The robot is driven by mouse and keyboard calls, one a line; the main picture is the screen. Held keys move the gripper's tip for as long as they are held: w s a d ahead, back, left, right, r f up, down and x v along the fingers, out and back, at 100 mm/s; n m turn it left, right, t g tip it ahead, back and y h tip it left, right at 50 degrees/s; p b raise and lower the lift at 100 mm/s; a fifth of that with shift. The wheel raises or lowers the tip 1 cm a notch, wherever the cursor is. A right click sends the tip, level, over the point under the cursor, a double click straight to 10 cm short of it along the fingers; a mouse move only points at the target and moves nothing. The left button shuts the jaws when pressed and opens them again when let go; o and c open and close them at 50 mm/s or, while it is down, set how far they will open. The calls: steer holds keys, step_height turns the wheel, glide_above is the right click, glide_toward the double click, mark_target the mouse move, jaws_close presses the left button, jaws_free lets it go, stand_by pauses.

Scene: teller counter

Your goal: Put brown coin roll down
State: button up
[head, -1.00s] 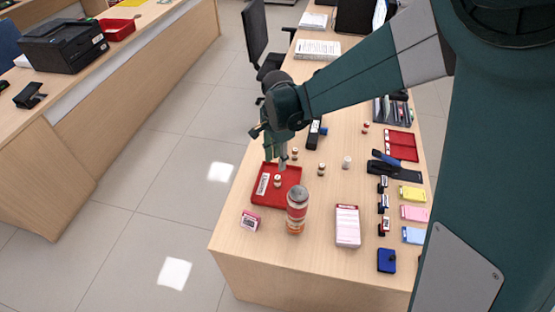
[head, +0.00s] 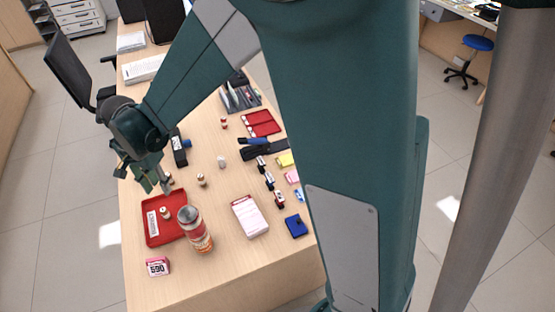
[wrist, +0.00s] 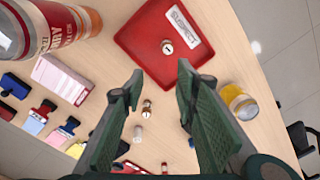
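A small coin roll with a pale numbered top and brownish side (wrist: 167,47) stands upright in the red tray (wrist: 150,22) beside a "SUSPECT" label. In the head view the roll (head: 165,213) is inside the tray (head: 178,234) near its middle. My gripper (wrist: 160,73) is open, with nothing between its fingers. In the head view my gripper (head: 156,187) hangs above the tray's far edge, apart from the roll. Another similar roll (wrist: 147,107) stands on the counter outside the tray.
A large bottle (head: 196,230) stands close to the tray's right side. A pink-and-white stack (head: 250,216) and stamps lie right. In the wrist view a yellow-orange cylinder (wrist: 238,102) stands right of my fingers.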

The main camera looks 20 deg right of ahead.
steer(key=s+d+r+n+t, duration=0.2)
steer(key=s+d+r, duration=0.1)
steer(key=d+r, duration=0.5)
steer(key=s+d+r+n+t, duration=0.1)
steer(key=s+d+r+n, duration=0.3)
steer(key=d, duration=0.7)
steer(key=s+d+r+n+t, duration=0.1)
steer(key=s+d+r+t, duration=0.1)
steer(key=s+d, duration=0.4)
steer(key=s+d+r+n+t, duration=0.1)
steer(key=s+d+r, duration=0.1)
steer(key=s+d, duration=0.4)
steer(key=d, duration=0.3)
steer(key=shift+s+r+t, duration=0.3)
steer(key=shift+s+t, duration=0.05)
steer(key=shift+t, duration=0.05)
